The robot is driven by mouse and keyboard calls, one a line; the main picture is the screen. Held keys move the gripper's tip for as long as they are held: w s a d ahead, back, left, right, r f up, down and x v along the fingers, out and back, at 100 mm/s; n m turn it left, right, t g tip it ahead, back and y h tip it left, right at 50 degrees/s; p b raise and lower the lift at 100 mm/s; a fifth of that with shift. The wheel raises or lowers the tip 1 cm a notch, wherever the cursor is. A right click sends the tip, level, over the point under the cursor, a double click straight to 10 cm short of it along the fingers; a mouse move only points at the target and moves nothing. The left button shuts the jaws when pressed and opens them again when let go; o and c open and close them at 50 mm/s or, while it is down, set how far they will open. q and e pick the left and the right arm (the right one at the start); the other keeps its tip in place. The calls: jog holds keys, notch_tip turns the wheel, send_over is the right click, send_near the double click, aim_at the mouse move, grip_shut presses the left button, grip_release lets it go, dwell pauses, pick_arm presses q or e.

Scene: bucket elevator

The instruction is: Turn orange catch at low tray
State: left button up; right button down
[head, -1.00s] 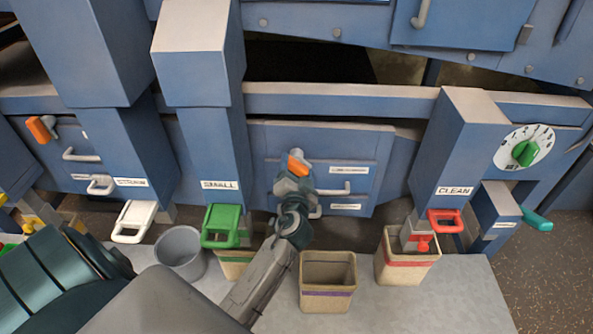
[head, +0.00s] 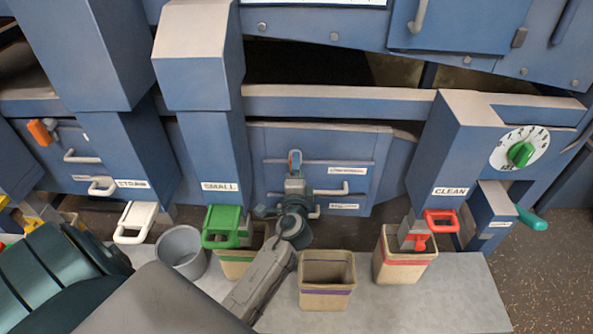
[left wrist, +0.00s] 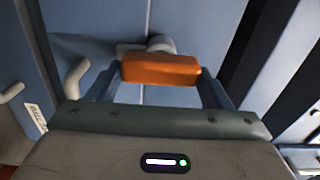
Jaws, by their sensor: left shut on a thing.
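The orange catch (left wrist: 160,69) lies crosswise between the two fingers of my left gripper (left wrist: 160,85) in the left wrist view, on a pale round mount on the blue panel. In the head view, my left gripper (head: 295,172) reaches up to the middle panel and is shut on the catch (head: 291,159). The low tray front (head: 258,165) is a blue panel with pale bar handles and white labels. My right gripper is not in view.
A second orange catch (head: 40,132) is on the left panel. A green slide handle (head: 222,226), a white one (head: 134,221) and a red one (head: 441,220) stick out below the chutes.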

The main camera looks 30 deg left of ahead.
pick_arm(q)
jog(key=shift+f+m, duration=0.15)
jog(key=shift+m, duration=0.15)
dwell(0.4)
jog(key=o, duration=1)
jog(key=shift+s, duration=0.1)
jog(key=shift+b+v, duration=1.6)
jog(key=shift+v, duration=3.8)
